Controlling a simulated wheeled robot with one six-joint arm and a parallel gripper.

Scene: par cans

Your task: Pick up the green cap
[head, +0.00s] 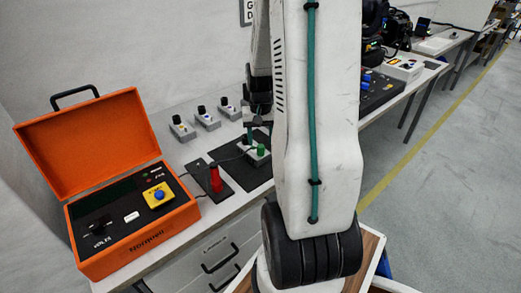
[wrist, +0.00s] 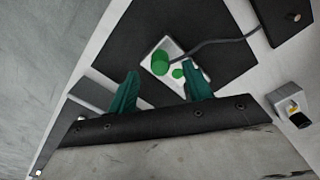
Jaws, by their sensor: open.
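The green cap (head: 261,150) stands on a small pale box on a black mat in the head view, partly beside my arm. In the wrist view the green cap (wrist: 160,63) looks like a short round cylinder on the white box (wrist: 151,47), with a smaller green round piece (wrist: 178,73) close to it. My gripper (wrist: 160,78) is open, its teal fingers spread on either side of the green pieces. Nothing is between the fingers' grip. In the head view my gripper (head: 249,136) is just above the box, partly hidden by my arm.
An open orange case (head: 180,218) stands at left on the bench. A red cylinder (head: 215,180) stands on a dark plate near the mat. Several small grey boxes line the wall side. A grey cable (wrist: 215,40) runs from the white box.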

